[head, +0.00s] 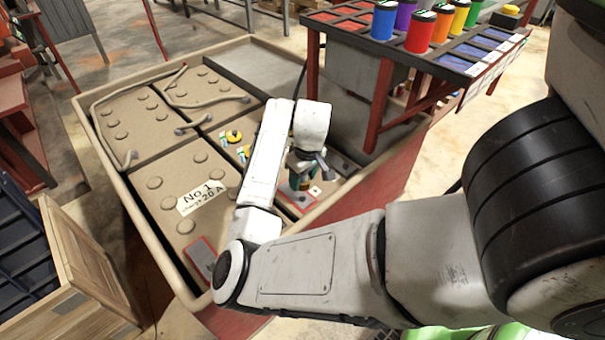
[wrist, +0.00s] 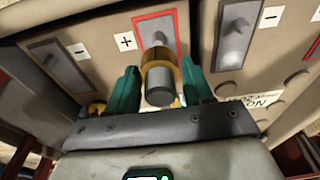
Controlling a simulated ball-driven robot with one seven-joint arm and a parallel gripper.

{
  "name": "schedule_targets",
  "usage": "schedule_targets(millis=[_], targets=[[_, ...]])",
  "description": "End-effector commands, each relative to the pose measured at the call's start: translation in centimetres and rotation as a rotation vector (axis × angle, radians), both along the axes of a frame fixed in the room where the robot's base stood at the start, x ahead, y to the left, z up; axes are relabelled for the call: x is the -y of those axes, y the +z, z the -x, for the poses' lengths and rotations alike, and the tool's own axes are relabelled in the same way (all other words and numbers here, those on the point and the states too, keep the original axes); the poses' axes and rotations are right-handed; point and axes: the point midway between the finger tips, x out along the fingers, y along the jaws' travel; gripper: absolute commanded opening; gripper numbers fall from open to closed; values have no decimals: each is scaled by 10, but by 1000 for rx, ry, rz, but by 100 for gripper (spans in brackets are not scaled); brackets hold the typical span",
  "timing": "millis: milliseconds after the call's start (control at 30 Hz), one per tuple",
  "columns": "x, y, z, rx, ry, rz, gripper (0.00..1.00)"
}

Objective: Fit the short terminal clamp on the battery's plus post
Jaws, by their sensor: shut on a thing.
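My gripper (wrist: 161,72) is shut on a short clamp (wrist: 160,86), a brass-coloured ring with a grey cylinder, between its teal fingers. Behind it in the wrist view is the plus post (wrist: 157,38) on a red-framed plate (wrist: 172,18), with a "+" label (wrist: 125,41) to its left. The clamp overlaps the lower part of the post in this view; I cannot tell whether they touch. In the head view my gripper (head: 297,182) is low over the right near part of the battery tray, and the arm hides the clamp.
Grey minus terminals (wrist: 58,64) and (wrist: 235,36) flank the plus plate. Two yellow rings (head: 233,136) with teal parts lie on the batteries. Cables (head: 110,125) lie across the far batteries. A rack with coloured cups (head: 421,30) stands at the right. A wooden crate (head: 85,265) stands at the left.

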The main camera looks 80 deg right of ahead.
Motion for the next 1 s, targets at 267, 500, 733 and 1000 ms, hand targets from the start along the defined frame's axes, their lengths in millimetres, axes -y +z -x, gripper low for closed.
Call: schedule_targets(millis=[267, 500, 733, 1000], targets=[[0, -16, 0, 0, 1, 0, 12], [0, -29, 0, -1, 0, 1, 12], [0, -41, 0, -1, 1, 0, 12], [0, -53, 0, -1, 1, 0, 12]])
